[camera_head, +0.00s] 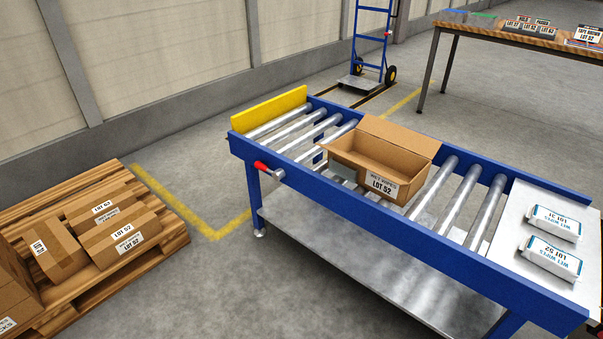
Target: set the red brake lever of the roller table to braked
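The roller table (370,208) has a blue frame and metal rollers and stands in the middle to right of the view. Its red brake lever (262,166) is on the near side rail, close to the yellow end stop (269,109). The red grip points to the left and slightly up from a round metal hub (278,174). I cannot tell from any marking which setting this is. My gripper is not in view, and nothing touches the lever.
An open carton (372,185) marked LOT 52 sits on the rollers. Two wet wipes packs (553,256) lie on the right end plate. A pallet with cartons (172,240) stands left. A blue hand truck (368,60) and wooden table (470,37) stand behind. Floor left of the lever is clear.

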